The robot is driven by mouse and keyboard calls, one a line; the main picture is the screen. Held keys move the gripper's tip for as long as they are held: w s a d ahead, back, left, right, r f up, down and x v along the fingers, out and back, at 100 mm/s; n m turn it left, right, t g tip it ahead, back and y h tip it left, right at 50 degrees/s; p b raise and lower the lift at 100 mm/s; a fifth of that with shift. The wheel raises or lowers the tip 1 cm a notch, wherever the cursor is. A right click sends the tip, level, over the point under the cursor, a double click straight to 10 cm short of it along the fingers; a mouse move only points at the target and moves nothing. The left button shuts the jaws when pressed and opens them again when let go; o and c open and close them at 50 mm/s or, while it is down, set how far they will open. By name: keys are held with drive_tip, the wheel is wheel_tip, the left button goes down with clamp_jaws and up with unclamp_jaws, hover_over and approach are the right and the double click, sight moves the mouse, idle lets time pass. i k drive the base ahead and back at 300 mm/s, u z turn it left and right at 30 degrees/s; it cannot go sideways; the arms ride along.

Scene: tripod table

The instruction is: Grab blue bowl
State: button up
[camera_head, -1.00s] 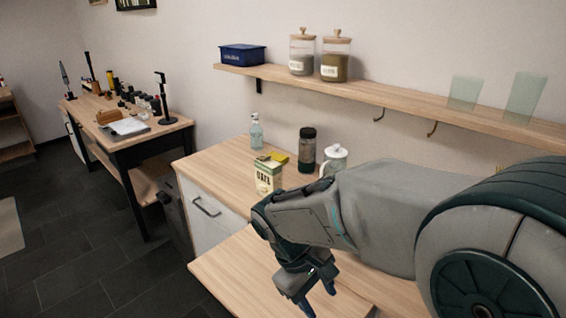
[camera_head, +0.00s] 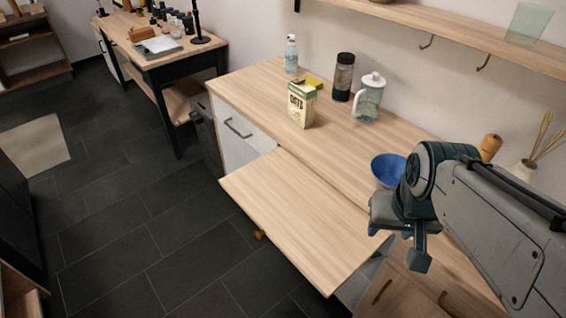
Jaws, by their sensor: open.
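The blue bowl (camera_head: 386,170) stands upright on the wooden counter (camera_head: 350,143), near the pull-out board. Its right side is hidden behind my gripper and arm. My gripper (camera_head: 404,246) is in front of the bowl and to its lower right in the picture, with its fingers pointing down. It is open and holds nothing. The fingers are apart from the bowl in the picture; how far above the counter they are I cannot tell.
A pull-out board (camera_head: 300,205) lies clear in front of the counter. An oats carton (camera_head: 301,104), a dark jar (camera_head: 343,77), a lidded glass jug (camera_head: 368,98) and a spray bottle (camera_head: 291,55) stand farther back. A vase with reeds (camera_head: 524,172) is at the right.

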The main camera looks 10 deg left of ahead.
sight(387, 169)
drive_tip(key=z, duration=0.3)
drive_tip(key=k, duration=0.5)
drive_tip(key=u, duration=1.75)
drive_tip(key=i, duration=0.75)
drive_tip(key=z, duration=1.75)
